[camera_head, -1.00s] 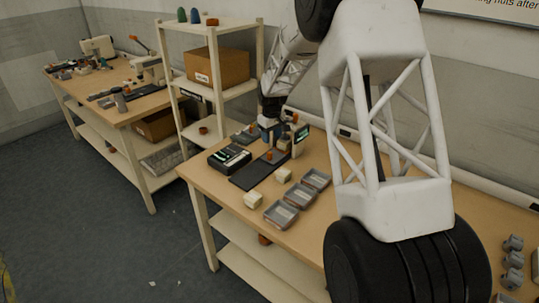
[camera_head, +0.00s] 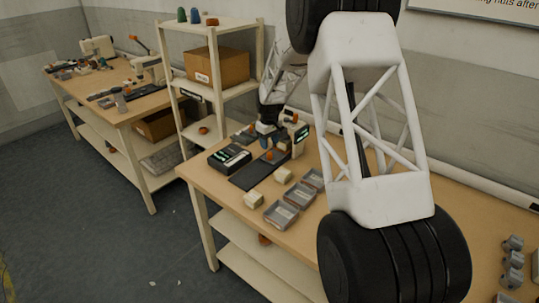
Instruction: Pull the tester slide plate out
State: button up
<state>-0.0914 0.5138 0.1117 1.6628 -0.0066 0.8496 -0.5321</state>
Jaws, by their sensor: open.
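The tester (camera_head: 298,138) stands on the near workbench, a pale upright housing with a small green-lit display. A dark flat plate (camera_head: 250,178), seemingly the slide plate, extends from its base toward the front left. A small orange part (camera_head: 270,155) shows at the plate's far end.
A black device with green lights (camera_head: 230,157) sits left of the plate. Cream blocks (camera_head: 254,200) and grey trays (camera_head: 281,214) lie in front. A shelf rack (camera_head: 222,90) with a cardboard box (camera_head: 218,68) stands behind. My arm covers the bench's right part.

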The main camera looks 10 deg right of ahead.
aim_at(270, 153)
jog(key=shift+f, duration=3.2)
grip_shut()
